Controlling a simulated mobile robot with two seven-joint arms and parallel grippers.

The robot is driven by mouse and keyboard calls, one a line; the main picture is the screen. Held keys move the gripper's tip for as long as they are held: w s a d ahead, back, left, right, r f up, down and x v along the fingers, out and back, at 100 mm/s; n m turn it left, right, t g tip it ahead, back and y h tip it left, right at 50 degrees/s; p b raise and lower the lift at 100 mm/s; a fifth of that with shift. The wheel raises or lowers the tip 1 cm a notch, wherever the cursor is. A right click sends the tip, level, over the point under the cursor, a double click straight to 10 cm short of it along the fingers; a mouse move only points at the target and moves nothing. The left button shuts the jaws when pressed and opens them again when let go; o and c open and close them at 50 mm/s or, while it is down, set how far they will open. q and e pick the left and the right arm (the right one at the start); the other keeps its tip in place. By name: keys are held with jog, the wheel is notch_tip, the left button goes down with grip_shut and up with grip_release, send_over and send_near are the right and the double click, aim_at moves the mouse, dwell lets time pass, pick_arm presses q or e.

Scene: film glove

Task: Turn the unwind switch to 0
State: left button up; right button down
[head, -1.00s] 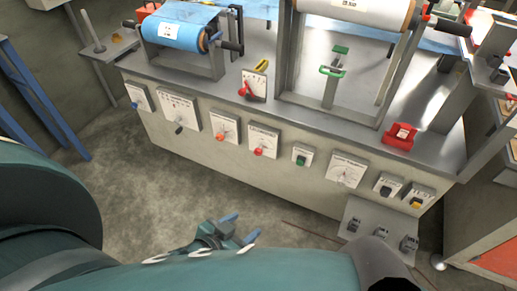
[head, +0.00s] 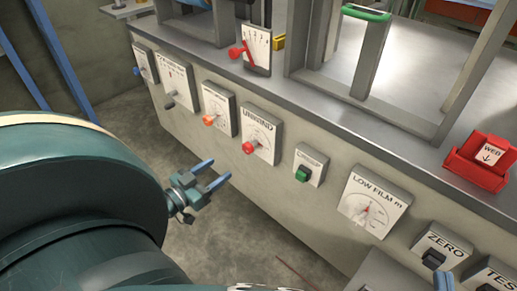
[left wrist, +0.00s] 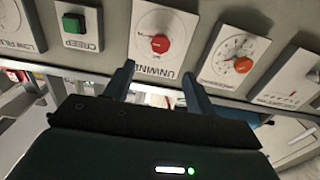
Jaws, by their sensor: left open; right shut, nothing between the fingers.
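The unwind switch is a red round knob (head: 249,148) on a white plate lettered UNWIND (head: 261,128), on the front of the grey machine. In the left wrist view the red knob (left wrist: 160,43) shows upside down, beyond and between the fingertips. The knob's exact setting is too small to read. My left gripper (head: 221,170) is open and empty, below and left of the knob, and apart from it. Its two blue fingers (left wrist: 158,68) point towards the panel. Of my right gripper, only a blue tip (head: 443,282) shows at the bottom right edge; it is shut and empty.
An orange knob (head: 209,121) is left of the unwind plate, and a green button (head: 303,174) is right of it. The low film dial (head: 372,203) is further right. A red lever (head: 238,52) and a red box (head: 480,162) stand on the machine top.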

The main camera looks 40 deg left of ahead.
aim_at(245, 149)
pick_arm(q)
jog(key=w+b, duration=0.1)
jog(key=w, duration=0.3)
jog(key=w+b, duration=0.2)
jog(key=w, duration=0.2)
jog(key=w+d+b, duration=0.1)
jog(key=w, duration=0.3)
jog(key=shift+b, duration=0.3)
jog(key=shift+w, duration=0.5)
pick_arm(e)
jog(key=shift+a+r+m+t+y, duration=0.2)
jog(key=shift+a+m+t+y, duration=0.15)
jog(key=shift+y, duration=0.25)
pick_arm(q)
jog(key=c, duration=1)
jog(key=shift+o, duration=0.2)
pick_arm(e)
jog(key=shift+a+f, duration=0.1)
